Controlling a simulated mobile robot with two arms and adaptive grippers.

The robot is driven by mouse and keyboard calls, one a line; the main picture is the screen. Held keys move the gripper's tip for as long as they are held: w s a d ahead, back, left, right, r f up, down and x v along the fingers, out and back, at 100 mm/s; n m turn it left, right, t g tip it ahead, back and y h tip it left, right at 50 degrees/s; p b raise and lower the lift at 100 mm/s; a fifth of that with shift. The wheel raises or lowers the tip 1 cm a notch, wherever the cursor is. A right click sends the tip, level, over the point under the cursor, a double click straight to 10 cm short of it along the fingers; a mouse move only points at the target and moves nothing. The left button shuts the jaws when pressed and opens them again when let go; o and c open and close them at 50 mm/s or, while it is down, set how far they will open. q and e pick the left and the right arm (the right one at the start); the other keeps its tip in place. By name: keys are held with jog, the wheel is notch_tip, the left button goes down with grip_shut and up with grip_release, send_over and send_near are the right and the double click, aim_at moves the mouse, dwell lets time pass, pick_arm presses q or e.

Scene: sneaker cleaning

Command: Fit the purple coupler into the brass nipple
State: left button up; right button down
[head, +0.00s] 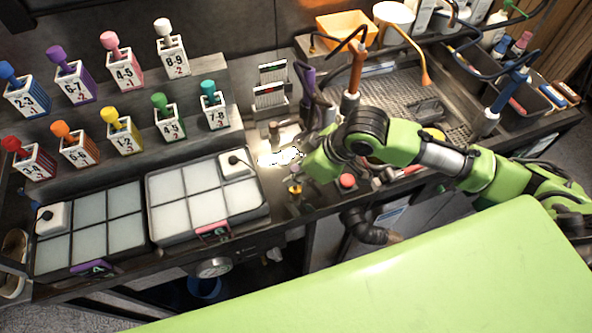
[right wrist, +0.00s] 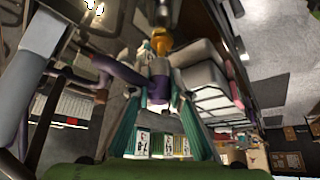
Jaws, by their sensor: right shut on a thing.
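My right gripper (head: 298,172) is low over the front of the bench, beside the right-hand tray. In the right wrist view its two fingers close on the purple coupler (right wrist: 158,88), which has a purple hose running off to the left. The brass nipple (right wrist: 160,43) shows just beyond the coupler and nearly in line with it. I cannot tell whether the two touch or are joined. In the head view a small brass-yellow fitting (head: 295,189) shows just below the gripper; the coupler is hidden there. My left gripper is not in view.
Two compartment trays (head: 262,208) lie left of the gripper, with rows of numbered blocks with coloured knobs behind. A card holder (head: 270,95) and upright hose tools (head: 352,80) stand behind the gripper. A red knob (head: 347,181) is close on its right.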

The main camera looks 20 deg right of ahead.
dwell(0.6)
jog(key=shift+p, duration=0.5)
jog(key=shift+f+b, duration=0.5)
jog(key=shift+f, duration=1.2)
jog(key=c, duration=1.8)
grip_release()
jog(key=v, duration=1.2)
